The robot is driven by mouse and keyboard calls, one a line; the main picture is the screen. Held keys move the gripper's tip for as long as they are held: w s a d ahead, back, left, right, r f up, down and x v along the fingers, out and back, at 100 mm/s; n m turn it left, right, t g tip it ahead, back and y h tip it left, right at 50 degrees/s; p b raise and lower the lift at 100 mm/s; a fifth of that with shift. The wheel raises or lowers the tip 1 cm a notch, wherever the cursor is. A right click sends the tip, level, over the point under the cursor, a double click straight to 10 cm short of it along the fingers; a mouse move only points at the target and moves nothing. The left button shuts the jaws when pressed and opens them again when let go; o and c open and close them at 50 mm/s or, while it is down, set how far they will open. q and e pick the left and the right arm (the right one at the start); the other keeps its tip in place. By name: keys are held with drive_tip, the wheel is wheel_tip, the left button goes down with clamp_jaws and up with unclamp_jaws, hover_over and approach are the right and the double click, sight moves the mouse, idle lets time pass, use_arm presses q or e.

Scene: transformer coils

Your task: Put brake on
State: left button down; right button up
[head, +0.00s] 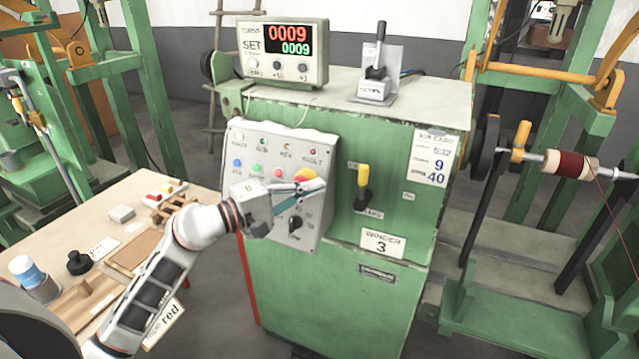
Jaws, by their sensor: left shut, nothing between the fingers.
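A lever with a yellow grip (363,176) and a dark lower part stands upright on the front of the green winder cabinet (325,290). The small label below it and the small tag to its right are too blurred to read surely. My left gripper (318,186) is shut and empty. It is in front of the grey control panel (308,228), left of the yellow-grip lever and apart from it. The gripper partly covers the red-and-yellow button (306,174). I cannot tell whether it touches the panel. My right gripper is out of view.
A counter box (283,50) reading 0009 and a black-handled lever (376,62) stand on the cabinet top. A black knob (295,222) sits low on the panel. A wooden table (60,225) with small items is at left. A wound spool (572,165) is at right.

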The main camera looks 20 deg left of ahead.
sight(364, 184)
use_arm(q)
drive_tip(key=p+x, duration=0.1)
drive_tip(key=x, duration=0.7)
drive_tip(key=shift+p, duration=0.3)
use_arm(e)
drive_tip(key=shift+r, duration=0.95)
use_arm(q)
drive_tip(key=shift+w, duration=0.1)
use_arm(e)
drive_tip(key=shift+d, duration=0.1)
use_arm(q)
drive_tip(key=shift+d+m+b, duration=0.3)
drive_tip(key=shift+b, duration=0.05)
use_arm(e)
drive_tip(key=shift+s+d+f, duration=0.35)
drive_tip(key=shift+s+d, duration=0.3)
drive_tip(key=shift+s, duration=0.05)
